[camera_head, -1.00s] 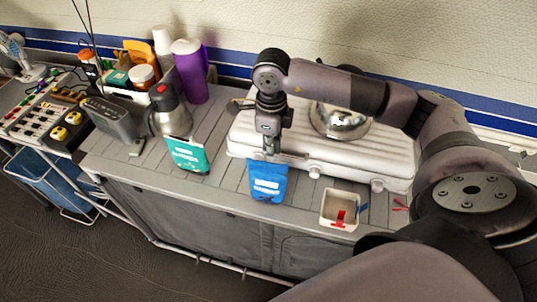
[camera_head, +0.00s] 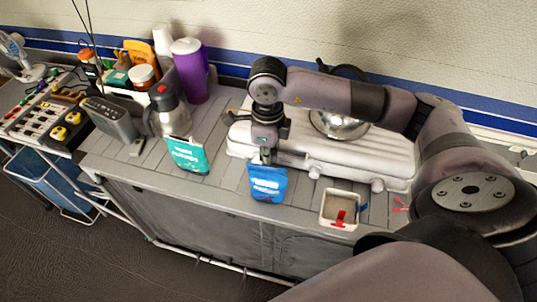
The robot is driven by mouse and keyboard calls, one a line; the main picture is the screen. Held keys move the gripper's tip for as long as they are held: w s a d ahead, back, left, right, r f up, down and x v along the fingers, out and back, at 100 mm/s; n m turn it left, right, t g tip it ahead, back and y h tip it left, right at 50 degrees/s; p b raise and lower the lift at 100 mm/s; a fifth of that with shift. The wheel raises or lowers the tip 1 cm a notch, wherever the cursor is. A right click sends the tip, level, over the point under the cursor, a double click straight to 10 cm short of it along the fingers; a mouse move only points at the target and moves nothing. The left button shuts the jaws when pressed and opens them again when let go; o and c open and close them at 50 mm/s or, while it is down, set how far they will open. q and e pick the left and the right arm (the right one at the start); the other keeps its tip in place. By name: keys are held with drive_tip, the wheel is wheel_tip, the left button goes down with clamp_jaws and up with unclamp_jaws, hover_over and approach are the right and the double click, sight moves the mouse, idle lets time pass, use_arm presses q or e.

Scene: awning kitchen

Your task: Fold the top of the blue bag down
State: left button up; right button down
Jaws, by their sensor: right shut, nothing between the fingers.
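The blue bag (camera_head: 268,184) stands upright on the counter near its front edge, in front of the white case. My right gripper (camera_head: 266,160) points down at the bag's top edge and is shut with nothing held. Its fingertips overlap the bag's top in this view, and I cannot tell whether they touch it. The bag's top rim is partly hidden behind the fingers. My left gripper is not in view.
A teal bag (camera_head: 187,154) stands to the left, by a steel jug (camera_head: 169,112) and a purple bottle (camera_head: 190,70). The white case (camera_head: 360,160) carries a metal bowl (camera_head: 340,124). A small white box (camera_head: 339,208) with red and blue pieces sits right of the blue bag.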

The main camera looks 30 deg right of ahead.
drive_tip(key=shift+s+a, duration=0.45)
drive_tip(key=shift+s, duration=0.05)
drive_tip(key=shift+s+a+f+b, duration=0.35)
drive_tip(key=shift+s+a+b, duration=0.1)
drive_tip(key=shift+b, duration=0.05)
drive_tip(key=shift+f, duration=0.1)
idle(0.4)
drive_tip(key=shift+s+a+f+b, duration=0.3)
drive_tip(key=shift+f+b, duration=0.15)
drive_tip(key=shift+b, duration=0.15)
drive_tip(key=shift+r, duration=0.1)
wheel_tip(320, 180, up, 8)
drive_tip(key=s+a+p, duration=0.1)
drive_tip(key=p, duration=0.4)
drive_tip(key=shift+s+a, duration=0.15)
drive_tip(key=shift+a, duration=0.1)
idle(0.4)
idle(0.4)
